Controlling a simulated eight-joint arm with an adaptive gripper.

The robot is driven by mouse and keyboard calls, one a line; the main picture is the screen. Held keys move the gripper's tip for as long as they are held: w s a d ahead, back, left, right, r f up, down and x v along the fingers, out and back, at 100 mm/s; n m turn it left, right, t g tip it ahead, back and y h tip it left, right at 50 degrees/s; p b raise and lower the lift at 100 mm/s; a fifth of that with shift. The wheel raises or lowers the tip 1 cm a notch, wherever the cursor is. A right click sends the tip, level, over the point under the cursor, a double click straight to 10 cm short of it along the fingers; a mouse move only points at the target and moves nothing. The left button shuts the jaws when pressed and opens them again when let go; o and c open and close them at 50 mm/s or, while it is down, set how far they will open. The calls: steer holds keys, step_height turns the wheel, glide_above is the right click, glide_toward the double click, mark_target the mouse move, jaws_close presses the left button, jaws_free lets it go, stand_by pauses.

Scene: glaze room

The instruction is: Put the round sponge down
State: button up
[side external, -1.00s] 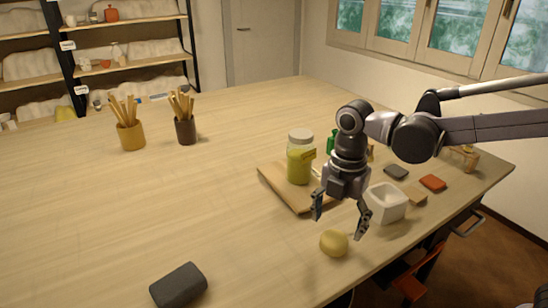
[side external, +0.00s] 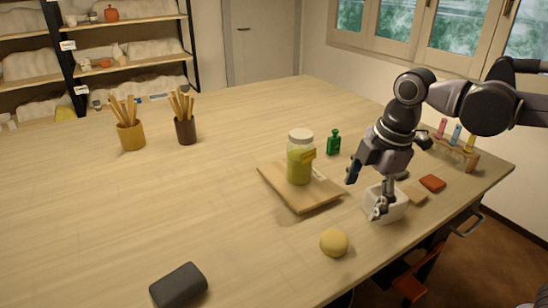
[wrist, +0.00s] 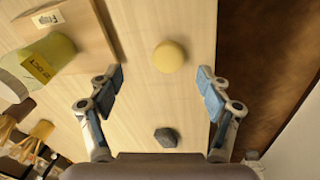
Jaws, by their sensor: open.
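The round sponge (side external: 334,242) is yellow and rests on the table near its front edge; it also shows in the wrist view (wrist: 168,57), ahead of the fingertips. My gripper (side external: 365,192) is open and empty. It is above and to the right of the sponge in the side view, clear of it, in front of the white square bowl. In the wrist view its fingers (wrist: 160,88) are spread wide with nothing between them.
A wooden board (side external: 310,205) bears a jar of green glaze (side external: 300,160). A white bowl (side external: 388,208) is partly hidden by my gripper. A dark grey block (side external: 178,285) lies at the front left. A green bottle (side external: 334,142) stands behind the board. The table's left middle is clear.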

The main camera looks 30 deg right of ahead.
steer(key=s+d+f+m+t, duration=0.1)
steer(key=d+m, duration=0.1)
steer(key=m, duration=0.2)
steer(key=s+d+f+m+t, duration=0.1)
steer(key=d+f+m+t, duration=0.1)
steer(key=m, duration=0.3)
steer(key=s+d+f+m+t, duration=0.1)
steer(key=s+d+f+m, duration=0.1)
steer(key=m, duration=0.3)
steer(key=shift+d+t, duration=0.3)
steer(key=shift+d, duration=0.1)
steer(key=shift+d+f+m, duration=0.25)
steer(key=shift+f+m, duration=0.05)
steer(key=shift+m, duration=0.4)
